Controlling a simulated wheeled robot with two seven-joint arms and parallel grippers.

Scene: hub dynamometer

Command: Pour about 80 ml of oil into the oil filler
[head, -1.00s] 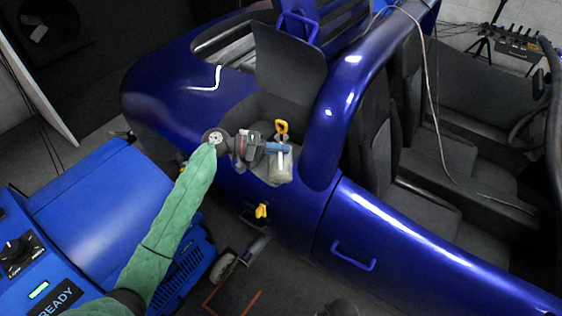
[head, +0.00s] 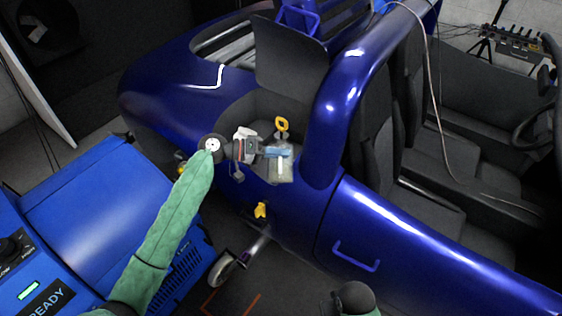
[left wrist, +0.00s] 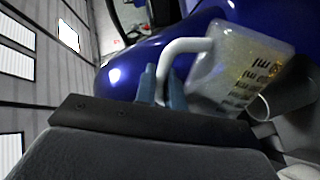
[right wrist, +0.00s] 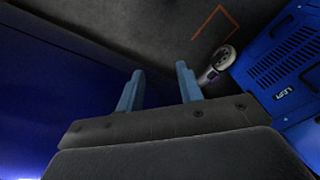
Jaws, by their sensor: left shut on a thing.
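The oil jug (head: 281,171) is a pale, see-through container with dark marks. It also shows large in the left wrist view (left wrist: 240,62). My left gripper (head: 268,151) is shut on the jug's pale handle (left wrist: 186,48). It holds the jug over the open bay in the blue car's side. The level of oil inside and any pouring stream cannot be made out. A pale round tube end (left wrist: 260,107) shows beside the jug in the left wrist view; I cannot tell whether it is the oil filler. My right gripper (right wrist: 160,88) is open and empty.
A yellow loop handle (head: 282,124) stands behind the jug in the bay, below a raised dark flap (head: 290,62). A yellow piece (head: 261,210) shows low on the car's side. A blue machine (head: 95,200) marked READY stands at left.

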